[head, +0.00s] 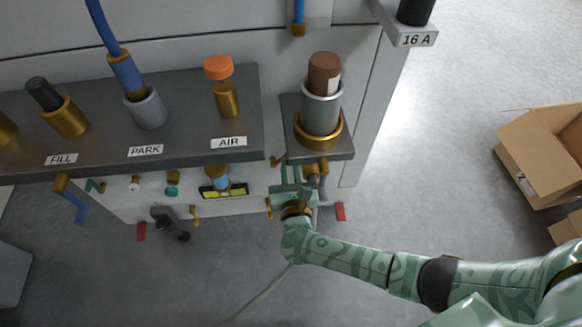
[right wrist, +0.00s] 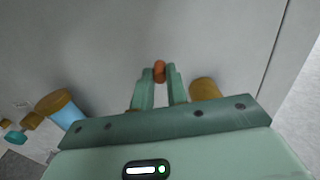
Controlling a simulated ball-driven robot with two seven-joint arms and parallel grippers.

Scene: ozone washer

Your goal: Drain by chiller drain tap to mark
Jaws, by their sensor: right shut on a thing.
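My right gripper (head: 291,172) is below the small grey shelf at the right end of the machine. In the right wrist view its two fingers (right wrist: 160,76) are shut on a small orange-brown knob (right wrist: 160,70) by the pale panel. I cannot tell for sure that this knob is the chiller drain tap. A blue cylinder with a brass cap (head: 219,181) stands by a yellow-and-black plate (head: 224,191) under the AIR label; a similar blue cylinder shows in the right wrist view (right wrist: 66,113). Any level mark is too small to read. My left gripper is out of view.
Above, the dark shelf (head: 190,158) holds FILL, PARK and AIR fittings. A metal cup with a brown-topped bottle (head: 324,72) stands above my right gripper. A blue-handled tap (head: 76,205) hangs at left.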

